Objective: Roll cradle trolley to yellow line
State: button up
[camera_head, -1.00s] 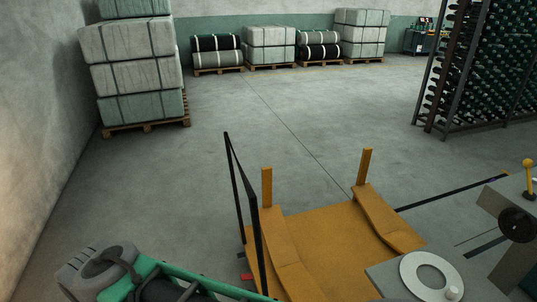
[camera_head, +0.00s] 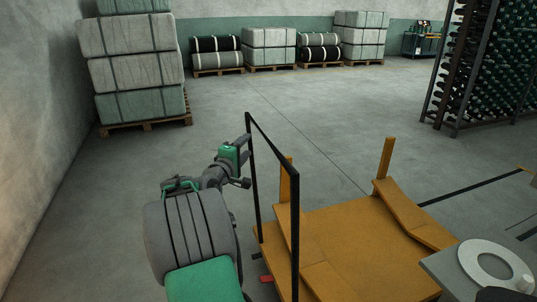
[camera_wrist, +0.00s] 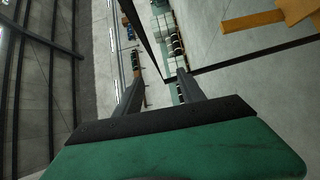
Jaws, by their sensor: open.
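The cradle trolley (camera_head: 345,245) is a low orange platform with sloped side cradles and two upright posts. Its black push handle (camera_head: 296,235) stands at its left side and also crosses the wrist view (camera_wrist: 146,40). My gripper (camera_head: 244,165) is open, beside the handle's far upright near its top corner. In the wrist view, the two fingers (camera_wrist: 158,70) are apart with the handle's corner showing between them. I cannot tell whether they touch the bar. A yellow floor line is not clearly visible.
Stacked bales on a pallet (camera_head: 140,70) stand at the left wall. More palletised bales (camera_head: 270,45) line the back. A tall dark rack (camera_head: 485,70) stands at right. A grey machine with a white ring (camera_head: 492,265) is close by the trolley's right. The middle floor is clear.

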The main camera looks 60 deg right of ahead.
jog(key=s+d+r+n+g+h, duration=0.1)
jog(key=s+d, duration=0.2)
jog(key=d, duration=0.7)
jog(key=shift+s+d+r+h, duration=0.25)
jog(key=shift+d+h, duration=0.05)
jog(key=shift+c, duration=0.4)
grip_shut()
dwell(0.4)
